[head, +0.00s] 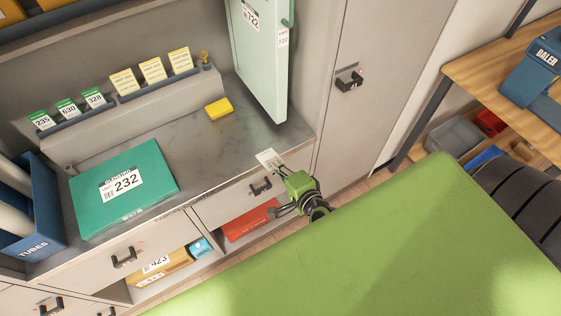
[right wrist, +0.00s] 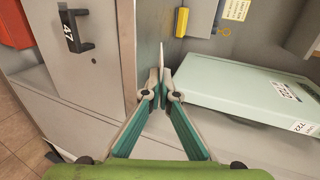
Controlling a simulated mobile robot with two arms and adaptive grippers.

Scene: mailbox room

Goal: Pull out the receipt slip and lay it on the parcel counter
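The receipt slip (head: 268,158) is a small white printed paper at the front edge of the grey parcel counter (head: 232,133). My right gripper (head: 281,174) is at the counter's front edge, just below the slip. In the right wrist view its two fingertips (right wrist: 160,84) are close together, with the thin white slip (right wrist: 163,58) seen nearly edge-on between them. The slip sticks out beyond the tips. Whether the slip touches the counter cannot be told. My left gripper is not in view.
A teal parcel marked 232 (head: 124,187) lies on the counter's left. A yellow block (head: 219,108) and card holders (head: 123,82) stand farther back. A light green panel marked 722 (head: 262,60) rises at the right. Bare counter lies between parcel and slip.

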